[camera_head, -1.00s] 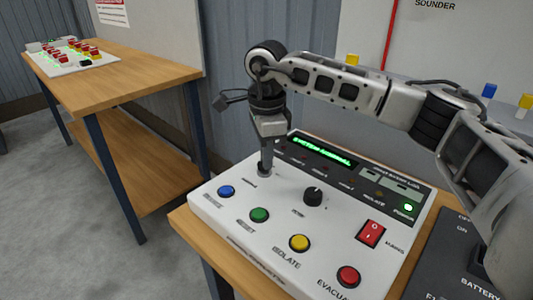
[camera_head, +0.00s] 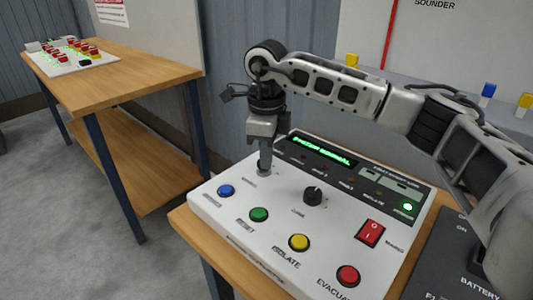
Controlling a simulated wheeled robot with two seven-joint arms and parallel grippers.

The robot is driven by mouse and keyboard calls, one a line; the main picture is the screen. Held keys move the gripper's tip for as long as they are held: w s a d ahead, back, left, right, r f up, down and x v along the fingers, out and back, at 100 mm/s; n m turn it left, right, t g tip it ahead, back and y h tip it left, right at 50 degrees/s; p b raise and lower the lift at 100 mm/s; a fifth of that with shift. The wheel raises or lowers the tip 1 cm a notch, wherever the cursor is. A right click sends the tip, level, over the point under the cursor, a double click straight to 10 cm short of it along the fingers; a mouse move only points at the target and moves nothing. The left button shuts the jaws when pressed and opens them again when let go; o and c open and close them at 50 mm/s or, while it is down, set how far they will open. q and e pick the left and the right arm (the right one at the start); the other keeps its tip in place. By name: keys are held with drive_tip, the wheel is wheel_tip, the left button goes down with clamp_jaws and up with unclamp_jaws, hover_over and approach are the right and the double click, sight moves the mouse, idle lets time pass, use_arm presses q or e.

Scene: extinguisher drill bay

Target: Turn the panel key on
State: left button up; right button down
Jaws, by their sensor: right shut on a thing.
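The white control panel (camera_head: 225,222) lies on a wooden table, with a lit green display (camera_head: 321,152) along its far part. My right gripper (camera_head: 264,168) points down over the panel's far left corner and is shut on the panel key (camera_head: 264,170). The fingers hide most of the key, so its exact angle cannot be read. A black knob (camera_head: 313,195) stands to the right of the gripper, apart from it. My left gripper is not in view.
Blue (camera_head: 226,191), green (camera_head: 259,214), yellow (camera_head: 299,243) and red (camera_head: 348,276) buttons line the panel's near side. A red rocker switch (camera_head: 369,233) sits at right. A second wooden table (camera_head: 130,75) stands at the back left.

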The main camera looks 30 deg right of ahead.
drive_tip(key=c, duration=1.6)
unclamp_jaws()
drive_tip(key=shift+r, duration=0.1)
wheel_tip(320, 180, up, 16)
drive_tip(key=shift+p, duration=0.45)
